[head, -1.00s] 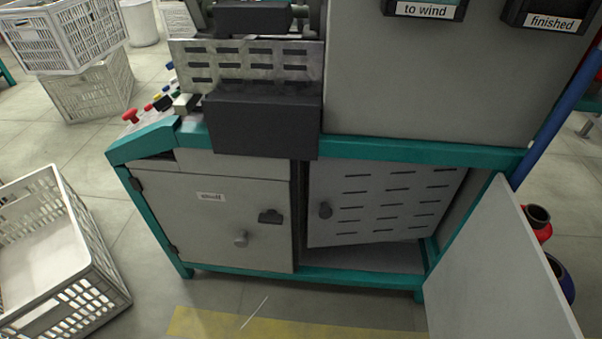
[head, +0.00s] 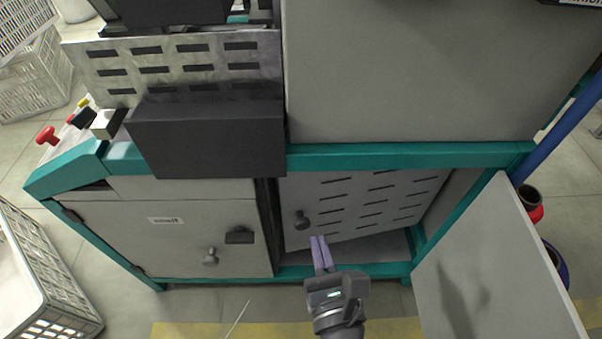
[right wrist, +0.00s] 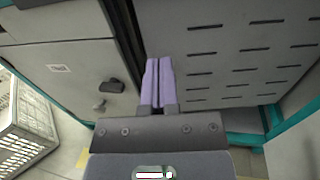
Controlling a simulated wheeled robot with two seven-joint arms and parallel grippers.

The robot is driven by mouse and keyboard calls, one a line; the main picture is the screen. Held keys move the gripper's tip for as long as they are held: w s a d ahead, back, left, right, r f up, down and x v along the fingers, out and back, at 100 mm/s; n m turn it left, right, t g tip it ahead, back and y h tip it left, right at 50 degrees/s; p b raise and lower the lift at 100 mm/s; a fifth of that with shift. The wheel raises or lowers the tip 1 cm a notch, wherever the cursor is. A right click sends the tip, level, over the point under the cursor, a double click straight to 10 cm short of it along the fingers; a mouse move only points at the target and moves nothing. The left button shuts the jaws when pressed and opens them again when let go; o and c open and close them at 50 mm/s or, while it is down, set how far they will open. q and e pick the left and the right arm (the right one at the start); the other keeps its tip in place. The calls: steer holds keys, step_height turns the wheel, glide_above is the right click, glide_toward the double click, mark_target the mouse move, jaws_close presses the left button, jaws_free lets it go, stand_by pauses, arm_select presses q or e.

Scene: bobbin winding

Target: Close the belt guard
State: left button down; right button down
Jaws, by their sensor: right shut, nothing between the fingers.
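The slotted grey panel with a dark knob, which I take to be the belt guard (head: 365,205), sits in the right-hand bay of the machine's base. Its lower edge slants against the frame, so it looks ajar. Its knob (head: 302,220) is near its left edge. The panel also fills the upper right of the right wrist view (right wrist: 240,55). My right gripper (head: 319,240) is shut and empty, its purple fingertips just below and right of the knob in the head view. I cannot tell whether they touch the panel. The knob is not visible in the wrist view. My left gripper is not in view.
A plain outer door (head: 490,265) stands swung open at the right of the bay. A closed cabinet door (head: 165,240) with a latch is at the left. A dark box (head: 210,140) juts out above. A white crate (head: 40,290) stands at lower left.

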mark_target(299, 175)
steer(key=w, duration=0.4)
steer(key=w+a, duration=0.1)
steer(key=w, duration=0.3)
steer(key=w+a, duration=0.1)
steer(key=w, duration=0.2)
steer(key=shift+w+a+b, duration=0.15)
steer(key=shift+w+b, duration=0.2)
steer(key=shift+w, duration=0.05)
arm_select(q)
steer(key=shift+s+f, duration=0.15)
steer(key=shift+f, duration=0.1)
